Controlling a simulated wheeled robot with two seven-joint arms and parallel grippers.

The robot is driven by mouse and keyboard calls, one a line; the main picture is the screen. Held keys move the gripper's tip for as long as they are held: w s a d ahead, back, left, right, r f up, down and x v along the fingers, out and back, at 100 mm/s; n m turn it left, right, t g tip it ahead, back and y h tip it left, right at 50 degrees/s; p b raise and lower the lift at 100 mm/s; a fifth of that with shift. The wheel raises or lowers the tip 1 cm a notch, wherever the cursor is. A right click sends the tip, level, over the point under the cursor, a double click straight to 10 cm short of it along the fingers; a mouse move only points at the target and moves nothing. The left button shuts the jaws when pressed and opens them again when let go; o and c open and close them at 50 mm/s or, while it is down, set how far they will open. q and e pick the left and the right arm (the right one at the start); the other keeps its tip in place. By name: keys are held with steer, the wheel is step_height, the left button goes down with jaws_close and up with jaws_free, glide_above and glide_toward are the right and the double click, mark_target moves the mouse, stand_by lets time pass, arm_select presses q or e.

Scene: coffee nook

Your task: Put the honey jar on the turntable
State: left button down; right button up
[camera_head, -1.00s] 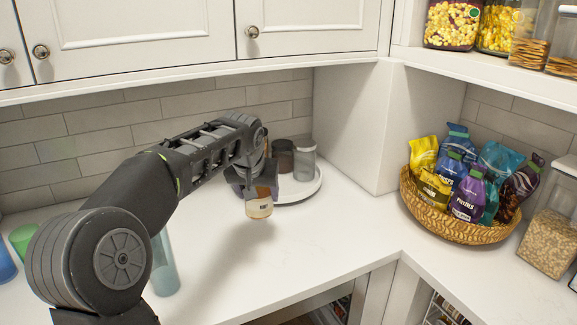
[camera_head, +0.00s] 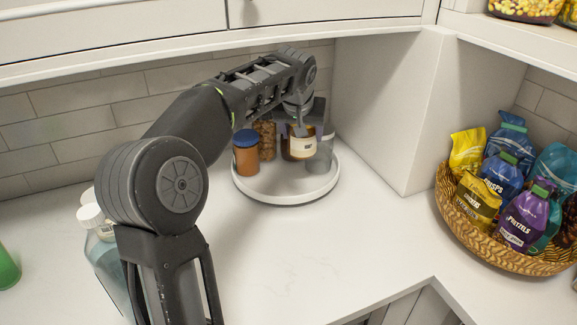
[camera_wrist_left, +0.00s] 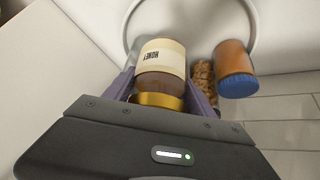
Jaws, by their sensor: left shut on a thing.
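The honey jar (camera_head: 300,145) is amber with a cream label and hangs over the back part of the white round turntable (camera_head: 286,198). My left gripper (camera_head: 300,128) is shut on it. In the left wrist view the honey jar (camera_wrist_left: 161,60) shows its HONEY label and gold lid between the fingers of my left gripper (camera_wrist_left: 160,90). Whether the jar's base touches the turntable cannot be told. My right gripper is not in view.
On the turntable stand an orange jar with a blue lid (camera_head: 246,153), a jar of brown pieces (camera_head: 265,138) and a clear grey glass (camera_head: 320,165). The turntable's front is bare. A snack basket (camera_head: 490,228) stands right; clear bottles (camera_head: 108,258) stand left.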

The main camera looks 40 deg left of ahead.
mark_target(301, 152)
arm_select(q)
steer(key=shift+f, duration=3.05)
steer(key=shift+f, duration=1.85)
steer(key=shift+f, duration=0.1)
steer(key=shift+f, duration=0.15)
steer(key=shift+c, duration=1.5)
jaws_free()
steer(key=shift+r, duration=0.3)
steer(key=v, duration=1.1)
steer(key=shift+s+d+r+b, duration=0.1)
steer(key=shift+s+r+b, duration=0.1)
steer(key=shift+r+b, duration=0.2)
